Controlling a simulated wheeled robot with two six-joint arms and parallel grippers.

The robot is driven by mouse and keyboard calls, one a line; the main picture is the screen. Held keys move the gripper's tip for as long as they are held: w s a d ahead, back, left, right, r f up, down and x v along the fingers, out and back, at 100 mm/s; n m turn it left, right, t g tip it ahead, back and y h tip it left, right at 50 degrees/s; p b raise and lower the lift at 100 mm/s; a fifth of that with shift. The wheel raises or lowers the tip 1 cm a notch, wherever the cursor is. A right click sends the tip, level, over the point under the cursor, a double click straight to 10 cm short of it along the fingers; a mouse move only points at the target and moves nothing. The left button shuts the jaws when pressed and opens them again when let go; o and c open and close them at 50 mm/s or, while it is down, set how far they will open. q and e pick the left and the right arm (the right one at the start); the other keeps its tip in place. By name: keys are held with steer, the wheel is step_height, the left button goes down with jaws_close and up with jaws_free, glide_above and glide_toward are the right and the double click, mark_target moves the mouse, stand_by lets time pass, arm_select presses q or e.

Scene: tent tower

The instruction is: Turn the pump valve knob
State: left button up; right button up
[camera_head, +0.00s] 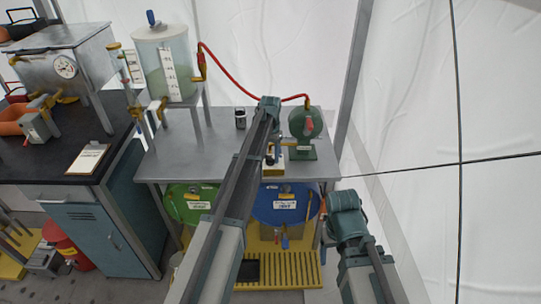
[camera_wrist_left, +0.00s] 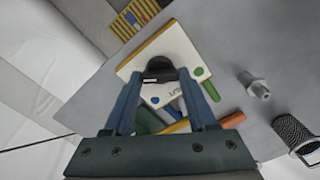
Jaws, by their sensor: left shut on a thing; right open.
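The pump valve knob (camera_wrist_left: 160,67) is black and stands on a white plate with yellow edges (camera_wrist_left: 183,47) in the left wrist view. The plate carries a green dot, a blue dot and a small label. My left gripper (camera_wrist_left: 161,76) is shut on the knob, one finger on each side. In the head view the plate's box (camera_head: 276,154) is on the grey table, left of the green pump (camera_head: 305,123). My left arm partly hides it, and the knob cannot be made out there. My right gripper (camera_head: 330,233) is open, low at the table's right front.
A clear tank (camera_head: 177,62) on a stand feeds a red hose (camera_head: 236,78) running above the grey table (camera_head: 180,158). A small dark cup (camera_head: 240,118) stands left of my left arm. Green (camera_head: 182,203) and blue (camera_head: 277,204) drums lie under the table.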

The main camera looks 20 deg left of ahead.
mark_target(270, 157)
arm_select(q)
steer(key=shift+m, duration=0.7)
steer(key=o, duration=1.4)
steer(key=shift+c, duration=0.2)
steer(key=shift+r, duration=0.2)
step_height(270, 157, up, 14)
steer(key=p, duration=1.3)
steer(key=shift+f+p, duration=0.25)
steer(key=shift+p, duration=0.15)
